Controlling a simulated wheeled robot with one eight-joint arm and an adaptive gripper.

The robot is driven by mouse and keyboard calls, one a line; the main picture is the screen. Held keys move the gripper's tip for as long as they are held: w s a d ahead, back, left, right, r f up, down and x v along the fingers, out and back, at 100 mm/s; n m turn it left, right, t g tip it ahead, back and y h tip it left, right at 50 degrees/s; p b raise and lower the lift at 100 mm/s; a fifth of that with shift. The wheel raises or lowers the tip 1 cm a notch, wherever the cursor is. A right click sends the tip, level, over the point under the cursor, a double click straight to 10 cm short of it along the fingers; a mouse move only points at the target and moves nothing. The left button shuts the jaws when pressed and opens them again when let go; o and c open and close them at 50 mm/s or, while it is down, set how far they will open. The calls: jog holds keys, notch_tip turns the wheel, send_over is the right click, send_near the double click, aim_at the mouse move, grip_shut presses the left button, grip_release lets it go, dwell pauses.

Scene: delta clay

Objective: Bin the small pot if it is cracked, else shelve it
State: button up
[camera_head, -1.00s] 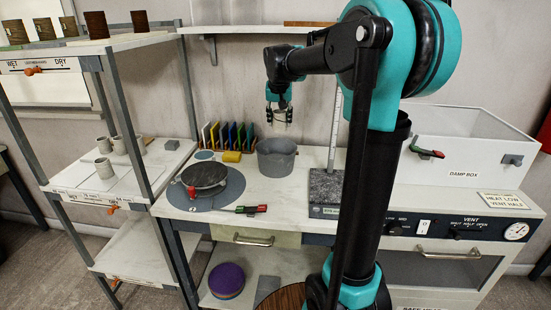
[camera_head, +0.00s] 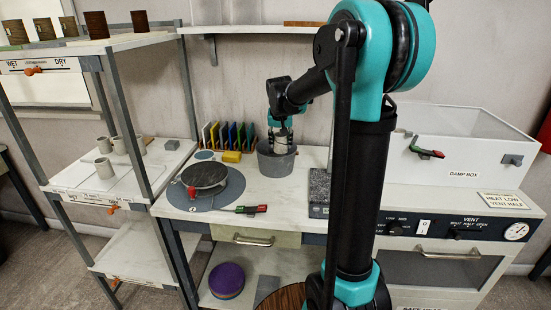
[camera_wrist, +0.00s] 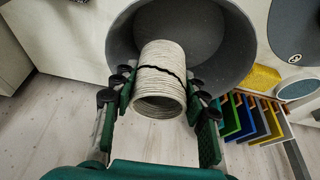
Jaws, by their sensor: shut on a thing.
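The small pot (camera_wrist: 160,85) is pale grey with fine ridges. In the wrist view a dark, jagged crack line runs around its side. My gripper (camera_wrist: 160,88) is shut on it, with a finger on each side of the wall. In the head view my gripper (camera_head: 281,134) points down over the grey round bin (camera_head: 276,166) at the back of the bench. The pot (camera_head: 281,146) is at the bin's mouth, partly hidden by the fingers. In the wrist view the bin (camera_wrist: 236,70) opens behind the pot. I cannot tell whether the pot touches it.
A shelf rack (camera_head: 120,183) with several small pots stands at the left. A turntable (camera_head: 204,176), a yellow sponge (camera_head: 232,157) and a row of coloured cards (camera_head: 228,136) are left of the bin. A granite-based gauge (camera_head: 320,187) and a damp box (camera_head: 462,150) are to its right.

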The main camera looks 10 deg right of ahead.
jog(key=o, duration=1.4)
jog(key=v, duration=1.2)
